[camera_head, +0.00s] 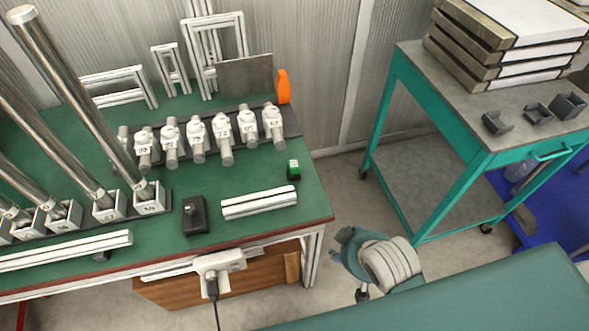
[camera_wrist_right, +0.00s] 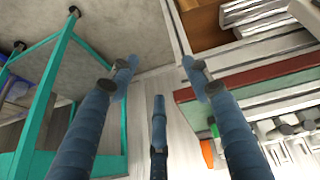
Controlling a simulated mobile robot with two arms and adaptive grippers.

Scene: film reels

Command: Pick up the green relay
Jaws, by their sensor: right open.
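The green relay (camera_head: 293,170) is a small green block with a white top. It stands upright near the right edge of the green workbench (camera_head: 255,177), behind the white rail pieces. In the right wrist view a small green patch, likely the relay (camera_wrist_right: 213,128), shows partly hidden by a finger. My right gripper (camera_head: 350,240) is off the bench's right edge, to the right and in front of the relay and apart from it. In the wrist view its blue fingers (camera_wrist_right: 160,75) are spread open with nothing between them. My left gripper is not in view.
A short white rail (camera_head: 259,201) and a black device (camera_head: 194,214) lie near the relay. Numbered white fittings (camera_head: 220,130) and an orange disc (camera_head: 283,86) stand behind. Tall metal tubes (camera_head: 80,95) lean at left. A teal cart (camera_head: 480,150) stands right; floor separates it from the bench.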

